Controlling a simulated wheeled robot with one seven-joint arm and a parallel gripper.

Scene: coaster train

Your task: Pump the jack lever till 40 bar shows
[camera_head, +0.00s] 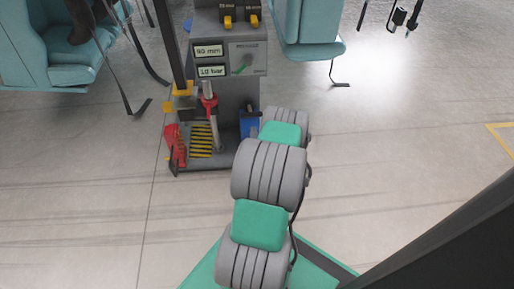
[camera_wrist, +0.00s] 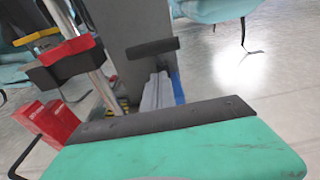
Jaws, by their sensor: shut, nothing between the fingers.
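The grey console (camera_head: 230,30) has two readouts; the upper (camera_head: 209,51) seems to read 90 mm and the lower (camera_head: 211,71) seems to read 10 bar. Below them a silver upright rod (camera_head: 215,130) carries a red piece (camera_head: 209,103), which looks like the jack lever. In the wrist view a red and black piece (camera_wrist: 66,50) sits beside the silver rod at upper left. My gripper (camera_wrist: 157,82) is shut and empty, in front of the console's lower body and right of the rod, apart from it. In the head view my arm hides it.
Red blocks (camera_head: 174,145) with a black handle stand left of the rod on the dark base, beside a yellow-striped plate (camera_head: 201,139). A blue object (camera_head: 249,124) is at the right. Teal seats (camera_head: 55,55) hang at both sides. The floor (camera_head: 400,150) at right is clear.

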